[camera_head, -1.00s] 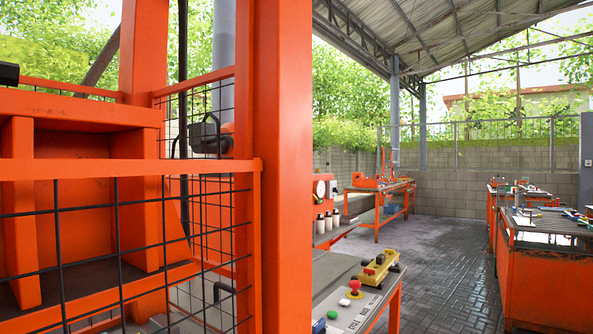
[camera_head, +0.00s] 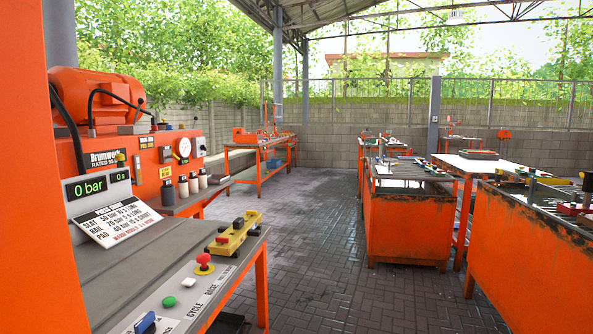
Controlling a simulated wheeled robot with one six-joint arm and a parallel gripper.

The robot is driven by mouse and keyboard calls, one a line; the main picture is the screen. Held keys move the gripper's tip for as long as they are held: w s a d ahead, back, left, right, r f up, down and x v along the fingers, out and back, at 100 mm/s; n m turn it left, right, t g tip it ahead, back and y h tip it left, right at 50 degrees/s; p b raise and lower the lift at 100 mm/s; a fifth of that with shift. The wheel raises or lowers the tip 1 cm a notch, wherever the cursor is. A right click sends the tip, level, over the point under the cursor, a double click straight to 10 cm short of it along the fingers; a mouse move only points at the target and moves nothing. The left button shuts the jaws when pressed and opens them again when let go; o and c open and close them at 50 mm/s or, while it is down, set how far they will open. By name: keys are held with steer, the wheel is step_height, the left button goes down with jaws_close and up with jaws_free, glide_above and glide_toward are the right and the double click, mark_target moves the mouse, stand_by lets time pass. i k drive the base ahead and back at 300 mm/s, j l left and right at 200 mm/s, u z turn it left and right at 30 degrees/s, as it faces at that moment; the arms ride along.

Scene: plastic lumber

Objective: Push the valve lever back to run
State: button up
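No part clearly readable as the valve lever is in view. A small upright handle with a dark top and yellowish base (camera_head: 121,160) stands in front of the orange power unit (camera_head: 70,155), beside the "0 bar" display (camera_head: 88,186); I cannot tell whether it is the valve lever. The power unit carries an orange motor (camera_head: 98,95), dark hoses and a round white gauge (camera_head: 184,147). My gripper is not in view.
The grey control bench (camera_head: 130,255) at lower left holds a red mushroom button (camera_head: 204,262), a green button (camera_head: 169,301) and a yellow control box (camera_head: 234,236). Orange benches (camera_head: 410,225) stand at right. Dark paved floor (camera_head: 330,260) between them is clear.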

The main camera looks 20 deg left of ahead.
mark_target(140, 101)
steer(key=i+l+u, duration=0.1)
steer(key=i, duration=0.3)
steer(key=i+l+u, duration=0.15)
steer(key=i, duration=0.3)
steer(key=i+l+u, duration=0.1)
steer(key=i, duration=0.3)
steer(key=i+l+u, duration=0.1)
steer(key=i+u, duration=0.35)
steer(key=i, duration=1.2)
steer(key=i+u, duration=0.2)
steer(key=i, duration=0.7)
steer(key=i+l+u, duration=0.15)
steer(key=i, duration=0.7)
steer(key=i+u, duration=0.2)
steer(key=i, duration=0.75)
steer(key=i+u, duration=0.2)
steer(key=i, duration=2.8)
steer(key=i+u, duration=0.15)
steer(key=i, duration=0.3)
steer(key=i+l+u, duration=0.15)
steer(key=i, duration=0.35)
steer(key=i+l+u, duration=0.2)
steer(key=i, duration=0.25)
steer(key=u, duration=3.6)
